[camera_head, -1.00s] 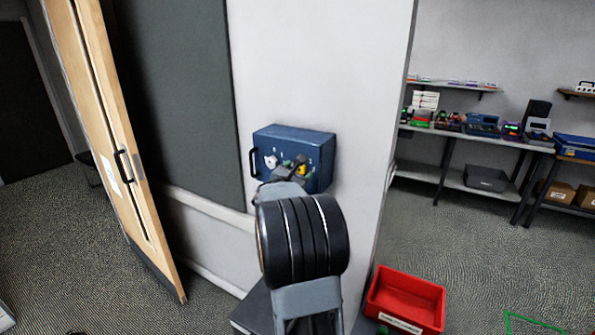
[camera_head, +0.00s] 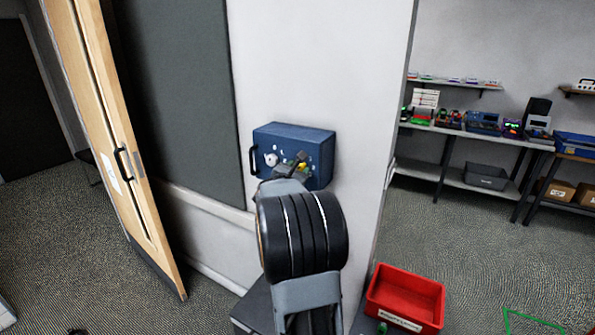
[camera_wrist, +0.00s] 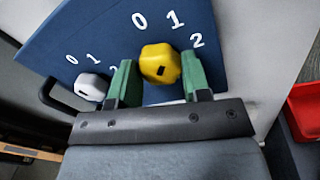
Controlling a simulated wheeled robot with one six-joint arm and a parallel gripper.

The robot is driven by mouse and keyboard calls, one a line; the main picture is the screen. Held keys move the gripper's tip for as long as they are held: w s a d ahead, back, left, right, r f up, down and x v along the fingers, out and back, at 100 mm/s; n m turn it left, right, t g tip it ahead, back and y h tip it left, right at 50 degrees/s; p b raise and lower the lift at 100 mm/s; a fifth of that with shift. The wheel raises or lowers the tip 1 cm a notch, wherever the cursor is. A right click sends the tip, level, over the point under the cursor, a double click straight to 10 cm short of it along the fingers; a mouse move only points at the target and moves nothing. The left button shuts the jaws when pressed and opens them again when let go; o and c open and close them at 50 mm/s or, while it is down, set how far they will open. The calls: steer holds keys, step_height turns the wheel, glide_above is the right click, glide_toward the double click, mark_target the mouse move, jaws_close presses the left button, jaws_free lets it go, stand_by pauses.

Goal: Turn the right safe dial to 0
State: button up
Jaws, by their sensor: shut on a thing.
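A blue safe box (camera_head: 263,140) is fixed to the white wall and also fills the upper wrist view (camera_wrist: 98,30). Its right dial is a yellow knob (camera_wrist: 160,60) with a dark slot in its face and the marks 0, 1 and 2 around its upper side. I cannot tell surely which mark it points to. The left dial is a white knob (camera_wrist: 88,86), also seen in the head view (camera_head: 271,160). My gripper (camera_wrist: 160,82) has its green fingers on either side of the yellow knob and is shut on it. In the head view my wrist partly hides that knob.
A black handle (camera_head: 253,160) sticks out at the box's left side. A wooden door (camera_head: 115,150) stands at the left. A red bin (camera_head: 405,297) is at the lower right. Shelves with devices (camera_head: 480,135) stand at the back right.

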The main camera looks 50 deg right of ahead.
steer(key=n+p, duration=0.1)
steer(key=n, duration=0.3)
steer(key=shift+r+n+y+p, duration=0.15)
steer(key=shift+n+y+p, duration=0.15)
steer(key=shift+n+p, duration=0.1)
steer(key=shift+n+g+p, duration=0.4)
steer(key=shift+n+p, duration=0.65)
steer(key=shift+n, duration=0.75)
steer(key=o, duration=0.9)
steer(key=b+v, duration=0.2)
steer(key=v, duration=1.1)
steer(key=shift+s+a+b, duration=0.1)
steer(key=shift+a+b, duration=0.3)
